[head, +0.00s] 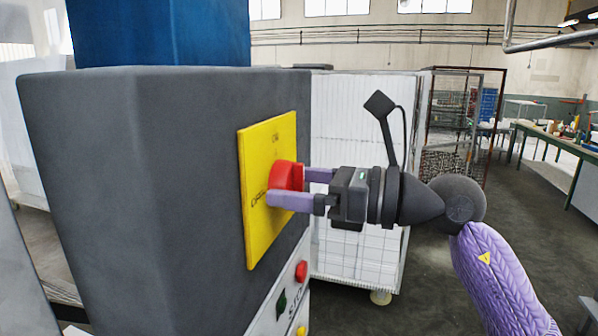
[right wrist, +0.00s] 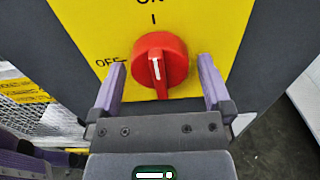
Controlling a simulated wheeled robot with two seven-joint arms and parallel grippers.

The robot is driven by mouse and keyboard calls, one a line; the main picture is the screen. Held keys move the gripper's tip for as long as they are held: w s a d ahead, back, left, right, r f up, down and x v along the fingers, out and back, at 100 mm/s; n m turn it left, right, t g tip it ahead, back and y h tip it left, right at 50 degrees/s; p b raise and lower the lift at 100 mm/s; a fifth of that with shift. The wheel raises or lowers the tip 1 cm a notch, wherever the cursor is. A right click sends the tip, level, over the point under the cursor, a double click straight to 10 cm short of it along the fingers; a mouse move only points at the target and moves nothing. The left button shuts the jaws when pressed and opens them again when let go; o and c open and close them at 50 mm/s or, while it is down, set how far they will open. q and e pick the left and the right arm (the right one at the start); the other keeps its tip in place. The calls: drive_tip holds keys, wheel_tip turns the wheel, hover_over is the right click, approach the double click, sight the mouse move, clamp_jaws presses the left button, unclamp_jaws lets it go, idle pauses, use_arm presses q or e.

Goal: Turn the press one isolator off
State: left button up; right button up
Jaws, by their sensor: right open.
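The isolator is a round red knob (head: 284,176) on a yellow plate (head: 258,225) on the side of the dark grey press cabinet (head: 95,180). In the right wrist view, the red knob (right wrist: 176,52) has a raised grip with a white line, standing about upright in line with the ON mark (right wrist: 153,19). The OFF mark (right wrist: 106,63) is to its left. My right gripper (head: 287,187) is open, with one purple finger on each side of the knob. In the right wrist view, gaps show between the fingers (right wrist: 161,66) and the knob.
Below the plate is a light panel with a red button (head: 301,271), a dark green one (head: 281,304) and a yellow one (head: 301,331). A white wheeled cage (head: 355,110) stands behind my gripper. Open floor lies to the right, before a green workbench (head: 560,143).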

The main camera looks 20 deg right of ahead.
drive_tip(key=c, duration=1.1)
drive_tip(key=shift+f+n+b, duration=0.2)
drive_tip(key=shift+n+b, duration=1.3)
drive_tip(key=shift+b, duration=0.1)
drive_tip(key=n+b, duration=0.3)
drive_tip(key=n, duration=0.1)
drive_tip(key=shift+d+n, duration=0.1)
drive_tip(key=shift+n, duration=0.2)
drive_tip(key=n+b, duration=0.2)
drive_tip(key=n, duration=0.3)
drive_tip(key=shift+w+r, duration=0.1)
drive_tip(key=shift+r, duration=0.05)
drive_tip(key=n+b, duration=0.1)
drive_tip(key=n, duration=0.2)
drive_tip(key=shift+r+n+b, duration=0.1)
drive_tip(key=shift+n+b, duration=0.25)
drive_tip(key=shift+n, duration=0.75)
